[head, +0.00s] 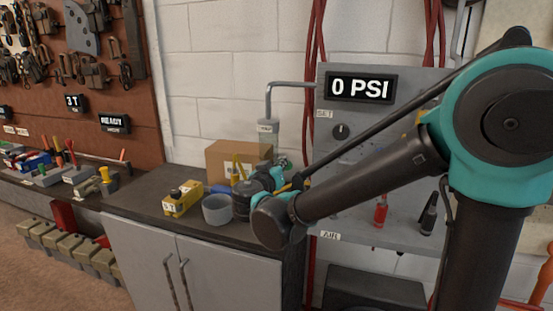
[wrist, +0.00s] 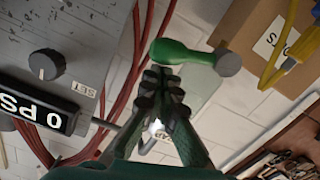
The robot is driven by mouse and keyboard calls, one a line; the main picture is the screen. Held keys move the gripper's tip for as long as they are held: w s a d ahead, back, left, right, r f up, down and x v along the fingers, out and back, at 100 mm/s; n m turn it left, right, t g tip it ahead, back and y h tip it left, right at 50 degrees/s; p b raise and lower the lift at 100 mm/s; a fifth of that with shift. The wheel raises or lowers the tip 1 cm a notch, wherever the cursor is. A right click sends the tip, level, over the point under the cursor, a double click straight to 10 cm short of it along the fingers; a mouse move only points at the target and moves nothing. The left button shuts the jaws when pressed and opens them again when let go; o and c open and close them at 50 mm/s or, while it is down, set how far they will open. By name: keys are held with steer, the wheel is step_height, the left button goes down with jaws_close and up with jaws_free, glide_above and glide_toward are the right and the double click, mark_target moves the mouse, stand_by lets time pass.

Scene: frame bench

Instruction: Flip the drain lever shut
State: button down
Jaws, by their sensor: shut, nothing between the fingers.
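The drain lever (wrist: 184,52) is a green handle with a rounded end, joined to a grey pivot (wrist: 228,63). In the wrist view it lies roughly level across the top middle, its round end to the left. A bit of green also shows beside the gripper in the head view (head: 283,161). My gripper (wrist: 165,76) is shut and empty, its fingertips right by the handle near its rounded end. I cannot tell whether they touch. A translucent filter bowl (wrist: 197,88) is partly hidden behind the fingers. In the head view my arm hides much of the gripper (head: 278,172).
A grey panel (head: 340,160) with a 0 PSI display (head: 361,88) and a knob (head: 341,131) stands beside the bowl. Red hoses (wrist: 118,75) hang close by. A cardboard box (head: 232,158), grey cup (head: 217,209) and yellow block (head: 182,199) are on the bench.

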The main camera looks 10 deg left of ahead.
steer(key=shift+d+f+m, duration=0.3)
steer(key=shift+f+m, duration=0.25)
steer(key=shift+d+f+m, duration=0.3)
steer(key=shift+f+m, duration=0.2)
steer(key=shift+m, duration=0.05)
steer(key=shift+f, duration=0.15)
